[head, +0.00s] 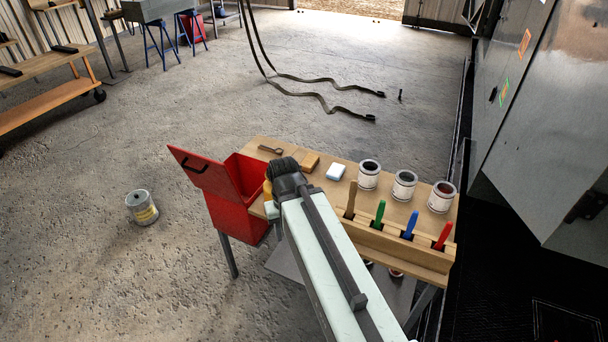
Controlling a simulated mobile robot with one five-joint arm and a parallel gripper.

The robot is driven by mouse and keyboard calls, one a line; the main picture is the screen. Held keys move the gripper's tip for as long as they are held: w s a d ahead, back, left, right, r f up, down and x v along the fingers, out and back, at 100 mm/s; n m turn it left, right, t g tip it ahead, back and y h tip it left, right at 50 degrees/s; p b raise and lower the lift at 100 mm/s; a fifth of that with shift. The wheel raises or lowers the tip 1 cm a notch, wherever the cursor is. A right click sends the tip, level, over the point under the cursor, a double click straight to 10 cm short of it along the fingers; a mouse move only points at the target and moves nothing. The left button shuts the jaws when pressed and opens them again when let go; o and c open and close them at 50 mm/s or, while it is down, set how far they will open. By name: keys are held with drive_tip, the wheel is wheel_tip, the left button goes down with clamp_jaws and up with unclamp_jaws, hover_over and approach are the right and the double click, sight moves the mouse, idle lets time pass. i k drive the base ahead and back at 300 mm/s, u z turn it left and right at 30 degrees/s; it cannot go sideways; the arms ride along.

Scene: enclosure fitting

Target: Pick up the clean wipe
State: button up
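A small folded white cloth with pale blue sides (336,172), which looks like the clean wipe, lies flat on the wooden bench top, right of my arm's dark joint. It is fully in view and nothing touches it from above. My arm reaches up from the bottom and crosses the bench's left half. My gripper does not show; it is hidden behind or below the arm, so I cannot see its fingers.
On the bench (300,156), a tan block (310,163) lies left of the wipe and several white tins stand to its right. A rack (392,248) of coloured handles runs along the front. An open red bin (240,215) adjoins the left end.

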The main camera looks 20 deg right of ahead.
sight(336, 172)
drive_tip(key=u, duration=1.85)
drive_tip(key=k, duration=0.75)
drive_tip(key=z, duration=0.95)
drive_tip(key=i, duration=1.5)
